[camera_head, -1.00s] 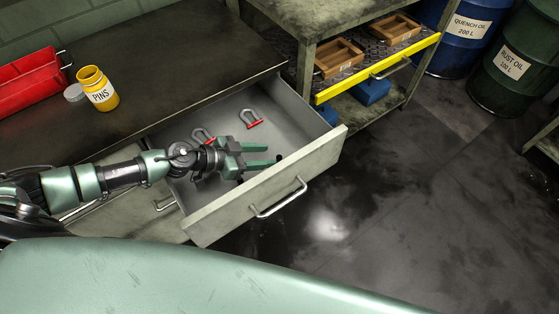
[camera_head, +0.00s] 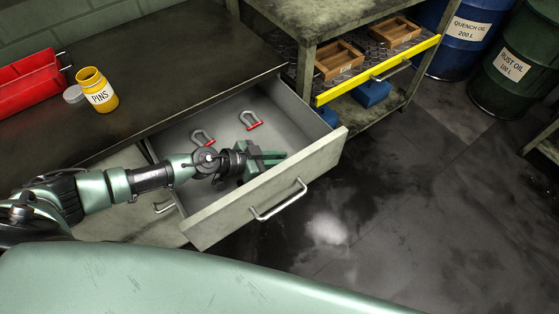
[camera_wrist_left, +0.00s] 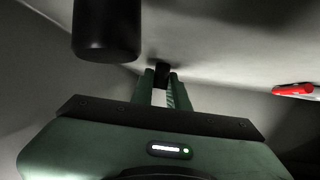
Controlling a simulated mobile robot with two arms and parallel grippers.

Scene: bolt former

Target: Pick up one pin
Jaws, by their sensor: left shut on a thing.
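My left gripper (camera_head: 270,160) is inside the open drawer (camera_head: 250,199), low and near its front panel. In the left wrist view its two green fingers are shut on a small black pin (camera_wrist_left: 162,70) at their tips. The pin is partly hidden by the fingers, and the head view does not show it clearly. A larger-looking black cylinder (camera_wrist_left: 107,28), perhaps another pin, is closer to the wrist camera at the upper left. A yellow jar labelled PINS (camera_head: 97,92) stands open on the bench top. My right gripper is not in view.
Two grey shackles with red pins, one (camera_head: 251,120) further back and one (camera_head: 203,137) nearer my gripper, lie in the drawer. A grey lid (camera_head: 74,94) and a red bin (camera_head: 30,82) are on the bench (camera_head: 180,60). A shelf with wooden trays (camera_head: 340,59) stands to the right.

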